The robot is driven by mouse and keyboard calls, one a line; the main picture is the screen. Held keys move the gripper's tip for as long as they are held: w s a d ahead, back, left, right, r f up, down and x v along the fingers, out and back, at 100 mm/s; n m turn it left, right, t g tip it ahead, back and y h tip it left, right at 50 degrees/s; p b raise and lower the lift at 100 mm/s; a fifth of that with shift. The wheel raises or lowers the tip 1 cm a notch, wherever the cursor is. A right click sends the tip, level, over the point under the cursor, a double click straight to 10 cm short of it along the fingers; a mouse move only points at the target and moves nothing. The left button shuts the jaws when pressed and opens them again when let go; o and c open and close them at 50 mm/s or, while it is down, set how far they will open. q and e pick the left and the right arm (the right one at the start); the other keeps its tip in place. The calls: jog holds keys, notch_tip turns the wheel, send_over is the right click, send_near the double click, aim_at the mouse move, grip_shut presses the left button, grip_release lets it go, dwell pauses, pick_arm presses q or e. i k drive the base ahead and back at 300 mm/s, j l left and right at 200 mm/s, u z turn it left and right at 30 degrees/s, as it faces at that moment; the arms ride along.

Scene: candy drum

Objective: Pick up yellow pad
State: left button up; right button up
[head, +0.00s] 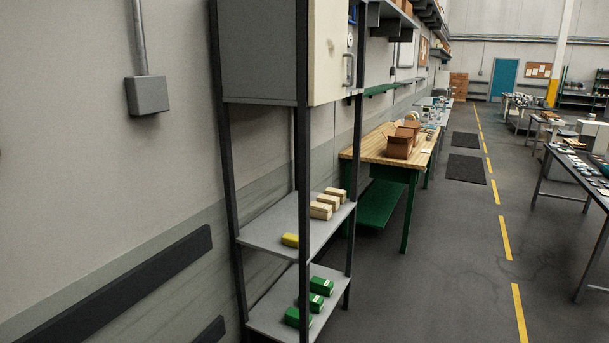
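The yellow pad (290,240) is a small yellow block lying on the middle shelf (268,236) of the tall grey rack, near its front left. Part of the shelf in front of it is crossed by a dark rack post. Neither of my grippers shows in the head view, and the pad lies on the shelf with nothing touching it from above.
Several tan blocks (320,210) lie on the same shelf, right of the pad. Green boxes (298,317) lie on the shelf below. A cabinet (329,50) sits above. A wooden workbench (373,150) with cardboard boxes stands behind. Open floor (430,290) lies right of the rack.

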aim_at(291, 240)
jog(key=i+z, duration=0.1)
jog(key=i, duration=1.4)
jog(key=i+j+z, duration=0.15)
jog(key=i, duration=0.6)
jog(key=i+j+z, duration=0.1)
jog(key=i, duration=0.65)
